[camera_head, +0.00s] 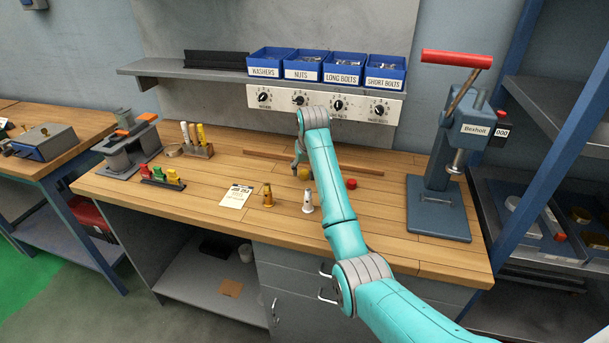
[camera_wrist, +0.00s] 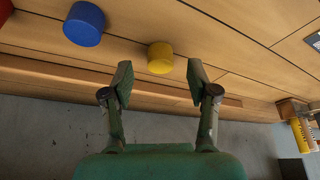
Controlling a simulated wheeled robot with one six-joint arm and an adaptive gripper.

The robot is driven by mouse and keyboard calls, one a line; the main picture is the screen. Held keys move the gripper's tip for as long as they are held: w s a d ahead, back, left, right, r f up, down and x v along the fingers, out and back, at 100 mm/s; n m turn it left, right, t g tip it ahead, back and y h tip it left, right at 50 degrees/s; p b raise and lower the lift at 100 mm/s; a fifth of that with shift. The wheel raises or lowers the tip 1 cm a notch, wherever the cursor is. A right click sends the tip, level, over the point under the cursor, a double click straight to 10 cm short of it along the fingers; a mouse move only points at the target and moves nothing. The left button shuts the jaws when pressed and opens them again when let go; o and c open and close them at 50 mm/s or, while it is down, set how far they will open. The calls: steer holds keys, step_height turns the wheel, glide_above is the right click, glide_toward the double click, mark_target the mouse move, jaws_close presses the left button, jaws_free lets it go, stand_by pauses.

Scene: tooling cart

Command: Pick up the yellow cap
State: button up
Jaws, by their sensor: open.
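The yellow cap (camera_head: 304,174) stands on the wooden bench top, beside my gripper (camera_head: 298,158) in the head view. In the wrist view the yellow cap (camera_wrist: 160,57) is a short yellow cylinder. It lies just past the fingertips and lines up with the gap between them. My gripper (camera_wrist: 160,84) is open and empty, its two fingers spread wider than the cap. My arm partly hides the area around the gripper in the head view.
A blue cap (camera_wrist: 84,24) stands left of the yellow one in the wrist view. A red cap (camera_head: 351,184) sits right of my arm. A brass part (camera_head: 268,196) and a white part (camera_head: 308,201) stand nearer. A wooden strip (camera_head: 262,155) runs behind.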

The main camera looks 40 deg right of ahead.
steer(key=shift+x, duration=1.2)
steer(key=c, duration=0.9)
steer(key=shift+o, duration=0.2)
steer(key=shift+r, duration=0.15)
